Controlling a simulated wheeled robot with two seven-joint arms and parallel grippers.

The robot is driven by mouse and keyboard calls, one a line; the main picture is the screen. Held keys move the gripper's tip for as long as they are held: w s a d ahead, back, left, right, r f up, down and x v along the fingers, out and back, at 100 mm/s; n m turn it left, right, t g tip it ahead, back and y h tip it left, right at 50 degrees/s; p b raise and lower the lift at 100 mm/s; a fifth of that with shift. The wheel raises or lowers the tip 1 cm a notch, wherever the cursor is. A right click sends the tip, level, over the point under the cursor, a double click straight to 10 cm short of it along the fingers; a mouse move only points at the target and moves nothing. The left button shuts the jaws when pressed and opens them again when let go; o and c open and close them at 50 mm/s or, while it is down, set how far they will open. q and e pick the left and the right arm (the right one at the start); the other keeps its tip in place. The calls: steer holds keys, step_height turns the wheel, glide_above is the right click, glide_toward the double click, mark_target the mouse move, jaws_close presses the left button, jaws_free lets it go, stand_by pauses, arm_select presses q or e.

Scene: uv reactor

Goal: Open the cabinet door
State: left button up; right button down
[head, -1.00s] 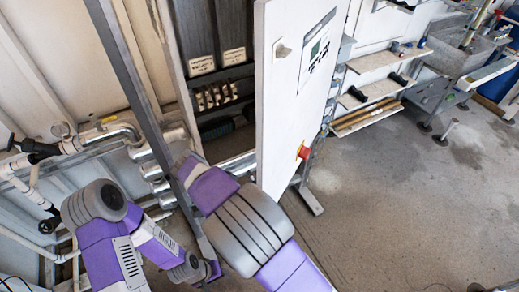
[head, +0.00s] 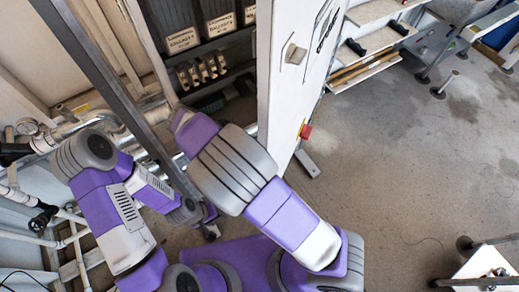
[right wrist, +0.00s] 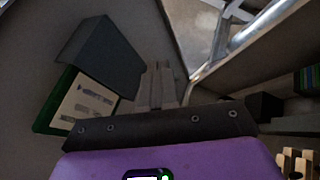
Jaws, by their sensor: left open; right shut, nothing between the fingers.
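The white cabinet door (head: 285,90) stands swung open in the head view, with a grey handle (head: 295,54) and a red knob (head: 305,131) on its outer face. The open cabinet interior (head: 215,52) shows to its left. My right arm reaches into the opening, inside the door; its gripper is hidden in the head view. In the right wrist view my right gripper (right wrist: 157,87) is shut and empty, with grey surfaces around it. My left gripper (head: 209,229) is open, low beside the cabinet's metal post, small and partly hidden.
Labelled breakers (head: 182,40) and a row of small terminals (head: 203,70) sit inside the cabinet. A grey metal post (head: 100,75) and pipes (head: 70,130) stand at left. Shelves (head: 365,70) are behind the door. Open concrete floor (head: 410,150) lies to the right.

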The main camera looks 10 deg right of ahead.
steer(key=s+d+f, duration=0.1)
steer(key=d+f, duration=0.2)
steer(key=d, duration=0.2)
steer(key=shift+s+d+f+p, duration=0.2)
steer(key=shift+s+d+p, duration=0.15)
steer(key=shift+s+p, duration=0.1)
